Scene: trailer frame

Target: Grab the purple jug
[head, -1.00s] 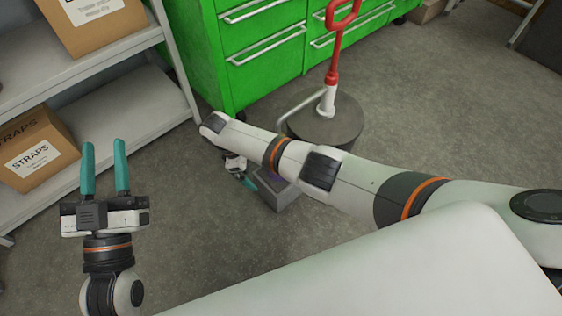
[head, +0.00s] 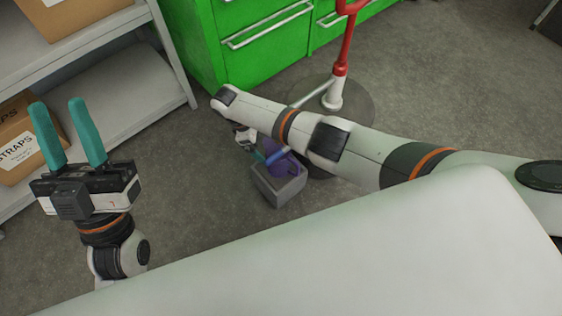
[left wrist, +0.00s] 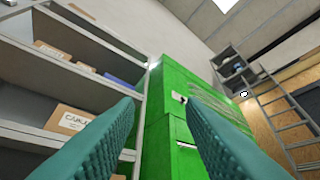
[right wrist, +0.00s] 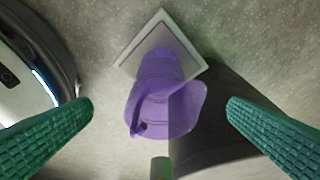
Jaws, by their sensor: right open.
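The purple jug (head: 284,160) stands on a small grey block (head: 279,188) on the floor, partly hidden by my right arm in the head view. In the right wrist view the jug (right wrist: 165,95) appears between the two fingers, with clear space on both sides. My right gripper (right wrist: 160,106) is open and empty, facing the jug; its fingers (head: 265,156) are partly covered by the arm in the head view. My left gripper (head: 70,125) is open and empty with its fingers pointing up, at the left, far from the jug.
A red and white post on a round dark base (head: 355,100) stands just behind the block. A green drawer cabinet (head: 225,50) is at the back, and a grey shelf (head: 125,95) with cardboard boxes is at the left. Floor left of the block is clear.

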